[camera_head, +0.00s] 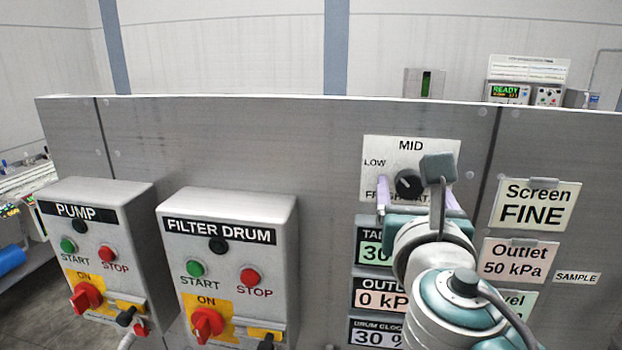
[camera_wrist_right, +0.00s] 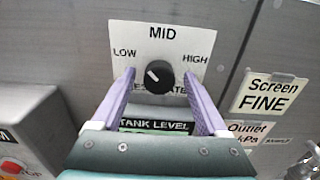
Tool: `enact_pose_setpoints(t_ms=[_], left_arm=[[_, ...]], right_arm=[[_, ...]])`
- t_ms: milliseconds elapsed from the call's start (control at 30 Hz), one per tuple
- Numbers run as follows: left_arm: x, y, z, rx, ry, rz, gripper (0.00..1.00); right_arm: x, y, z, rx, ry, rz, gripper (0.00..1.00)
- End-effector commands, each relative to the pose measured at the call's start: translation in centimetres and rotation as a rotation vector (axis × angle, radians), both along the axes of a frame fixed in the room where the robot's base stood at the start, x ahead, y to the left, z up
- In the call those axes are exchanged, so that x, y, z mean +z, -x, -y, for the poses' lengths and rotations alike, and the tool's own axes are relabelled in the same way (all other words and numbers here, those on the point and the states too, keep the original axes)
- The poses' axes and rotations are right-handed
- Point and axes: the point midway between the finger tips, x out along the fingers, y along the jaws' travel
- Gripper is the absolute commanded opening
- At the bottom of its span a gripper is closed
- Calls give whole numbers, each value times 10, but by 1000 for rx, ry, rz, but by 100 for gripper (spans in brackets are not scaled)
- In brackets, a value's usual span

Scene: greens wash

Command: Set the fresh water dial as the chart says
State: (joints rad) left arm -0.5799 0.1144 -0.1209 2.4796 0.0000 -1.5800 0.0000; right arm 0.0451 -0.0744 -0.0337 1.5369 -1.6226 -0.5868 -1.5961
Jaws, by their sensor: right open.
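The fresh water dial (camera_head: 408,184) is a round black knob on a white plate (camera_head: 377,150) marked LOW, MID and HIGH. In the right wrist view the dial (camera_wrist_right: 159,77) has a white pointer line toward the upper left, on the LOW side. The name under it is partly hidden. My right gripper (camera_wrist_right: 162,80) is open, its two purple fingers on either side of the dial; I cannot tell whether they touch it. In the head view my right gripper (camera_head: 413,193) covers part of the plate. I cannot pick out a chart for the dial.
Below the dial are TANK LEVEL and outlet readouts (camera_head: 378,294), partly behind my arm. Cards reading Screen FINE (camera_head: 534,205) and Outlet 50 kPa (camera_head: 517,260) hang at the right. PUMP (camera_head: 100,230) and FILTER DRUM (camera_head: 230,260) boxes jut out at the left.

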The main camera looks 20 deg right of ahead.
Motion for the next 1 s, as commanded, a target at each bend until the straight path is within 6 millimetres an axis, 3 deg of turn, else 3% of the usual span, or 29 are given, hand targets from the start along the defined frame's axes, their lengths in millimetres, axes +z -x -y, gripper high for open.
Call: enact_pose_setpoints(t_ms=[200, 867, 1000], left_arm=[[0, 0, -2, -4, -7, 0, 0], [0, 0, -3, -4, -9, 0, 0], [0, 0, -2, -3, -6, 0, 0]], right_arm=[[0, 0, 0, 0, 0, 0, 77], [0, 0, 0, -1, 0, 0, 3], [0, 0, 0, -2, 0, 0, 0]])
